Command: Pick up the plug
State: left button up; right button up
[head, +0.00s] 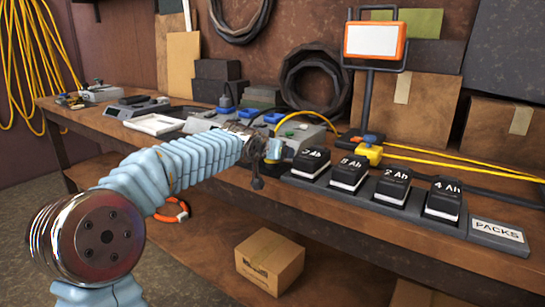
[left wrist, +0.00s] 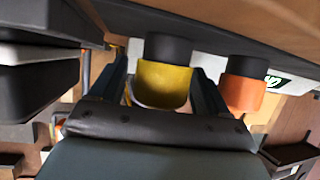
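My left gripper (head: 262,160) is at the front of the grey charger box (head: 310,139) on the bench. In the left wrist view, a yellow plug-like cylinder (left wrist: 163,86) with a black upper end sits between the two fingers of my left gripper (left wrist: 160,95). The fingers stand on either side of it, with a gap visible at the left finger. An orange cylinder (left wrist: 243,92) with a black end is just outside the right finger. In the head view, my gripper partly covers this spot, and only a small yellow-orange piece (head: 274,149) shows. My right gripper is not in view.
Several black battery packs (head: 348,173) stand in a row right of my gripper, by a PACKS sign (head: 498,232). A yellow connector (head: 369,154) and cables lie behind them. A work lamp (head: 374,42) stands at the back. A cardboard box (head: 269,261) sits below the bench top.

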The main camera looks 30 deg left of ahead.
pick_arm(q)
jog(key=c, duration=1)
